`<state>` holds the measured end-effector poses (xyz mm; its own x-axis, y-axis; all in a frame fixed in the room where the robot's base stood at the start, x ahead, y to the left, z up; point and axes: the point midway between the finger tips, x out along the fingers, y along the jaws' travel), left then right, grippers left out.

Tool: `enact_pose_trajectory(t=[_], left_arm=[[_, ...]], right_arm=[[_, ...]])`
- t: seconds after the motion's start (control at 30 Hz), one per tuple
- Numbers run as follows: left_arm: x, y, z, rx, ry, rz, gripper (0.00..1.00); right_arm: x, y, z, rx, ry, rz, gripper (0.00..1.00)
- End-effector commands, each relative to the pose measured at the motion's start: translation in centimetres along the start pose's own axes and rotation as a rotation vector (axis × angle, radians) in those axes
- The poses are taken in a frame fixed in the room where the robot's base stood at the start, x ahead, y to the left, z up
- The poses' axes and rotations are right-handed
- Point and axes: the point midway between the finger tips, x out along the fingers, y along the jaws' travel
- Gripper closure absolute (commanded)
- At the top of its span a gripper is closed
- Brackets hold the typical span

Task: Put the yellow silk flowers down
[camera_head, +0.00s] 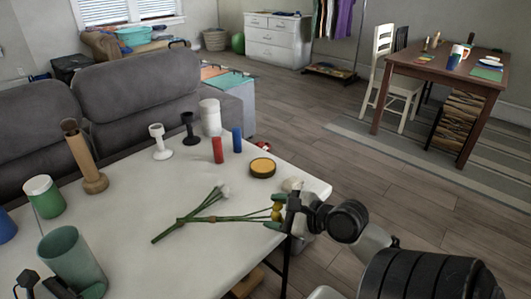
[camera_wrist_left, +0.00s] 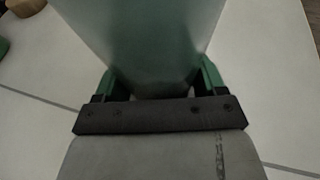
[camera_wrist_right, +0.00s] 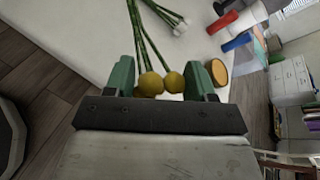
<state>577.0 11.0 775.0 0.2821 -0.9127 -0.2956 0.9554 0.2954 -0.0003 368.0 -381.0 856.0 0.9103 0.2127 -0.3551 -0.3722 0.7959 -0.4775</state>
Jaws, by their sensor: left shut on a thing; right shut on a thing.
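The yellow silk flowers (camera_head: 277,212) have round yellow heads and long green stems, at the right edge of the white table. My right gripper (camera_head: 283,208) is shut on them near the heads; in the right wrist view the yellow heads (camera_wrist_right: 174,82) sit between the fingers. Their stems reach left, low over or on the tabletop; I cannot tell if they touch it. A white flower (camera_head: 223,190) lies with its stem crossing theirs. My left gripper (camera_head: 60,286) is shut on a green translucent vase (camera_head: 72,258) at the front left, also in the left wrist view (camera_wrist_left: 140,40).
The white table (camera_head: 130,215) also holds a wooden pepper mill (camera_head: 85,160), a green-and-white cup (camera_head: 44,196), candlesticks (camera_head: 160,142), a red cylinder (camera_head: 218,150), a blue cylinder (camera_head: 237,140) and a yellow-topped round tin (camera_head: 262,168). The table's middle left is clear. A grey sofa (camera_head: 140,90) stands behind.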

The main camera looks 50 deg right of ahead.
Motion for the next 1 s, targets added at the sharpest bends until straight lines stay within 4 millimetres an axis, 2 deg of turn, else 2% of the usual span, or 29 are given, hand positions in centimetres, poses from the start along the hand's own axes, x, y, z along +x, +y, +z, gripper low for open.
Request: enact_pose_trajectory(t=[0.1, 0.5, 0.9, 0.93, 1.0], left_arm=[[0.0, 0.0, 0.0, 0.000, 0.000, 0.000, 0.42], [0.0, 0.0, 0.0, 0.000, 0.000, 0.000, 0.42], [0.0, 0.0, 0.0, 0.000, 0.000, 0.000, 0.42], [0.0, 0.0, 0.0, 0.000, 0.000, 0.000, 0.42], [0.0, 0.0, 0.0, 0.000, 0.000, 0.000, 0.42]], right_arm=[[0.7, 1.0, -1.8, 0.003, 0.003, 0.001, 0.68], [2.4, 3.2, -5.5, 0.001, 0.001, 0.000, 0.68], [2.6, 3.5, -5.9, 0.001, -0.001, -0.001, 0.68], [2.6, 3.5, -5.8, 0.000, -0.001, -0.001, 0.41], [2.6, 3.5, -5.8, 0.000, -0.001, -0.001, 0.30]])
